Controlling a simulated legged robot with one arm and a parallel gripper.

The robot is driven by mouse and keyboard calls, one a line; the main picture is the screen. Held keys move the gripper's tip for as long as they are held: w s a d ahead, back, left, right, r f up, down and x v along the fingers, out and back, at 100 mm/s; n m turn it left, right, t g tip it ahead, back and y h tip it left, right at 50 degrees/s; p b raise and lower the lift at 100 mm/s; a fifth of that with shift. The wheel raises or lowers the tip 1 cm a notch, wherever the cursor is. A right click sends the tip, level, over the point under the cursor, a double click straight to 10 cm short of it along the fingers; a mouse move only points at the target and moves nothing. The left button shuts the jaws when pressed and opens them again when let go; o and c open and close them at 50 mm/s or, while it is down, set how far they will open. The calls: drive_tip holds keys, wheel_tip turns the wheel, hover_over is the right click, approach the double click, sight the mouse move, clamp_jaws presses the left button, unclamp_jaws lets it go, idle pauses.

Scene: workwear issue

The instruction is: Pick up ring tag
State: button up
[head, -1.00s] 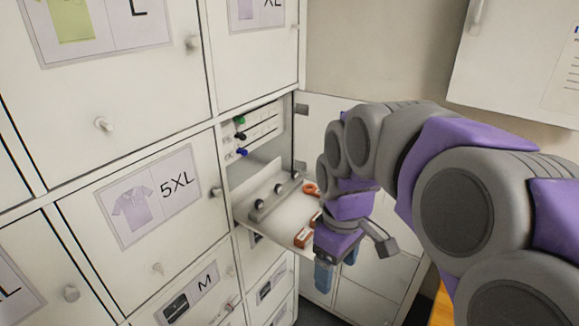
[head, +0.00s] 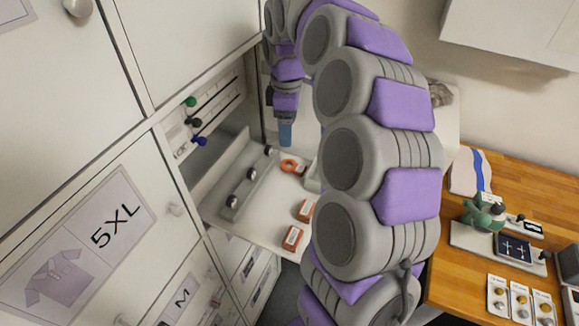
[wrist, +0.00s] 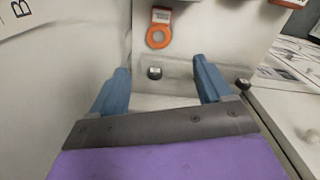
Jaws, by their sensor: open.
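The ring tag (head: 288,165) is an orange ring with a white-labelled tab, lying on the white fold-out shelf (head: 262,226). In the wrist view the ring tag (wrist: 158,37) lies beyond the fingertips, near the middle, with its tab pointing up in the picture. My gripper (head: 285,138) points down and appears just above and behind the ring tag in the head view. Its blue fingers (wrist: 161,68) are apart, with nothing held between them. No contact with the ring tag shows.
A grey rail with dark round knobs (head: 241,178) lies along the shelf's left side. Two orange-and-white tags (head: 305,210) (head: 292,238) lie nearer the front. White lockers (head: 110,215) stand at left. A wooden table (head: 463,278) with several items is at right.

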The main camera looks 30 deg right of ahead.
drive_tip(key=b, duration=0.1)
hover_over(287, 159)
drive_tip(key=s, duration=0.2)
wheel_tip(287, 159, down, 7)
drive_tip(key=shift+w+d+f, duration=0.15)
drive_tip(key=f, duration=0.2)
drive_tip(key=a+f+b, duration=0.1)
drive_tip(key=f, duration=0.1)
drive_tip(key=shift+w+a+f, duration=0.1)
drive_tip(key=shift+a+f, duration=0.05)
drive_tip(key=shift+f, duration=0.35)
drive_tip(key=shift+d, duration=0.3)
drive_tip(key=shift+c, duration=0.5)
drive_tip(key=shift+a, duration=0.15)
drive_tip(key=c, duration=1)
drive_tip(key=shift+r, duration=0.1)
wheel_tip(287, 159, up, 10)
drive_tip(key=shift+f+p, duration=0.1)
drive_tip(key=shift+p, duration=0.65)
